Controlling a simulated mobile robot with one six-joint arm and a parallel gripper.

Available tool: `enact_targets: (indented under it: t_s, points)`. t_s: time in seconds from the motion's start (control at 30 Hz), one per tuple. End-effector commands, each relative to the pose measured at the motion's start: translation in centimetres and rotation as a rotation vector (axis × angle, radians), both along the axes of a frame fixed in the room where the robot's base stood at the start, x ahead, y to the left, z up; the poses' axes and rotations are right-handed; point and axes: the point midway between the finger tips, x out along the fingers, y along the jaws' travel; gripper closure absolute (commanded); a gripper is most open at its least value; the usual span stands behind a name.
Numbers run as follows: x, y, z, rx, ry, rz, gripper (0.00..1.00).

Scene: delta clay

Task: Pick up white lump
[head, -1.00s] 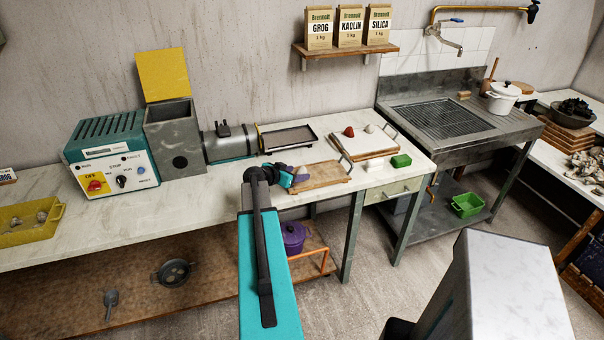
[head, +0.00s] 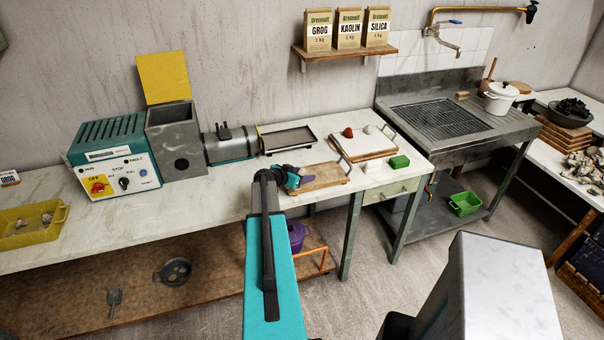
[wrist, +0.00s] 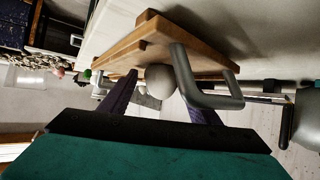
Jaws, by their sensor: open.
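In the wrist view a pale, rounded white lump (wrist: 160,81) sits between the two fingers of my open gripper (wrist: 158,98), close to the grey handle of a wooden board (wrist: 140,48). The fingers lie to either side of it; whether they touch it cannot be told. This view appears upside down. In the head view my gripper (head: 292,178) is at the left end of the front wooden board (head: 325,177) and hides what lies there. Another small white lump (head: 369,129) sits on the back board (head: 362,147) beside a red lump (head: 348,132).
A green block (head: 399,161) lies right of the boards. A metal tray (head: 288,139) stands behind the front board, with the grey and teal machine (head: 180,145) to the left. The sink (head: 440,115) is to the right. The bench between machine and front edge is clear.

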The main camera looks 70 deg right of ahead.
Motion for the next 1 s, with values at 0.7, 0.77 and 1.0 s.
enact_targets:
  t_s: [0.7, 0.77, 1.0]
  points:
    - [0.08, -0.09, -0.08, 0.000, 0.000, 0.002, 0.61]
    - [0.08, -0.10, -0.08, 0.000, 0.000, 0.002, 0.71]
    - [0.14, -0.10, -0.05, -0.001, 0.000, 0.003, 0.89]
